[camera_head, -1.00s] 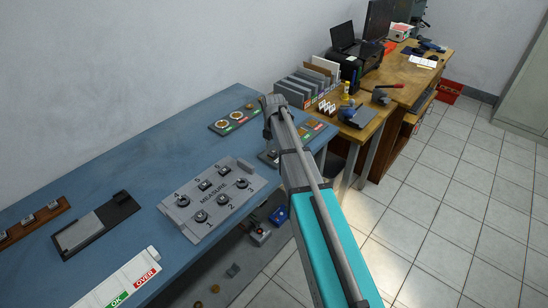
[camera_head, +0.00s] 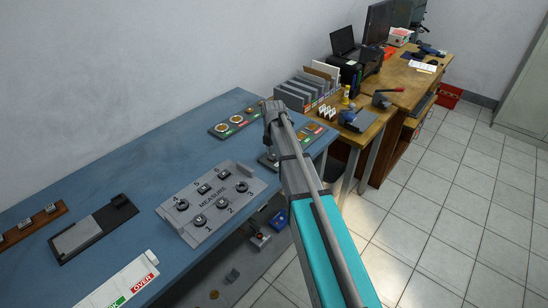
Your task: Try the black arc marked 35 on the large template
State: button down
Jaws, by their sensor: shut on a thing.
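My arm crosses the picture from the bottom right up to a grey joint near the blue bench (camera_head: 145,160). I cannot make out a black arc marked 35 or what the gripper holds. No template marked as large can be read. A grey MEASURE board (camera_head: 232,212) with several numbered dark round pieces lies on the bench left of the arm. A dark-based grey item (camera_head: 268,160) shows partly beside the arm.
A tray with rings (camera_head: 235,123) and another labelled tray (camera_head: 319,131) lie at the back. A white OK/OVER plate (camera_head: 128,282) and a dark fixture (camera_head: 95,229) lie at front left. A wooden desk (camera_head: 375,130) stands behind. Bare bench lies left of the rings.

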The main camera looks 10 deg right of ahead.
jog(key=shift+r+p, duration=2.5)
jog(key=shift+p, duration=0.05)
jog(key=shift+a, duration=0.15)
